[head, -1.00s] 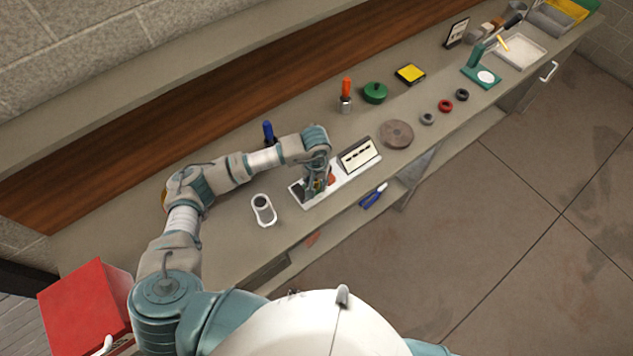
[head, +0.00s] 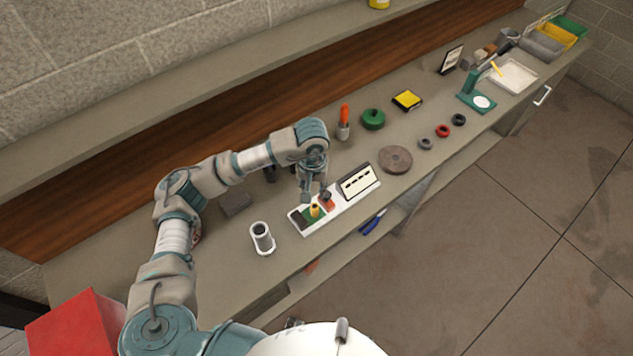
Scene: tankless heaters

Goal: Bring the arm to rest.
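My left arm reaches in from the left over the workbench (head: 215,285). My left gripper (head: 313,198) points down just above the white tray (head: 350,200), near its back edge. Its fingers look apart with nothing held between them. On the tray, below and beside the gripper, are a yellow-topped piece (head: 314,211) on a green pad and an orange-red piece (head: 327,201) with a dark top. A panel with dark marks (head: 359,183) stands at the tray's right end. My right gripper is not in view.
A white cylinder holder (head: 262,238) stands left of the tray. A red box (head: 75,325) is at lower left. A wall rises behind the bench.

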